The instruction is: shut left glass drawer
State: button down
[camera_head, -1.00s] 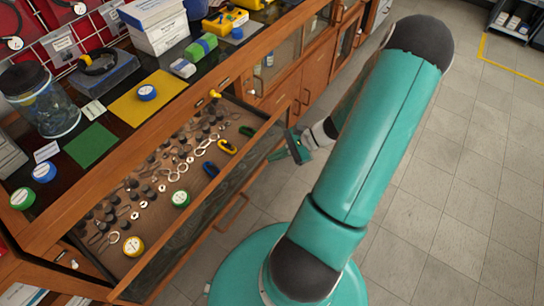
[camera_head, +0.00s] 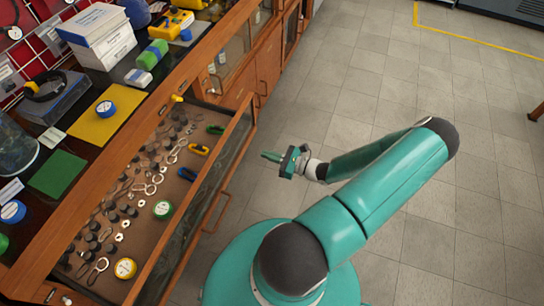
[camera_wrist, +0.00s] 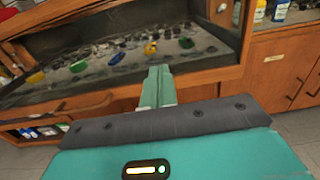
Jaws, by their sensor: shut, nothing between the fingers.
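The glass drawer (camera_head: 222,172) stands pulled out from the wooden bench in the head view, with a glass front in a wooden frame. Inside lie carabiners, small metal parts and yellow and green round tapes. In the wrist view the drawer (camera_wrist: 195,80) shows its glass front and contents from the outside. My gripper (camera_head: 270,157) is to the right of the drawer front, apart from it, over the floor. In the wrist view my gripper (camera_wrist: 158,85) points at the drawer front with its fingers together and nothing between them.
The bench top (camera_head: 75,135) carries boxes, a yellow mat (camera_head: 107,112), a green mat (camera_head: 58,174) and a headset. Wooden cabinets (camera_head: 268,70) stand behind the drawer. A drawer handle (camera_head: 218,212) sticks out below the glass.

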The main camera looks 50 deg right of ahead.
aim_at(235, 145)
jog(key=x, duration=1)
jog(key=shift+w, duration=0.1)
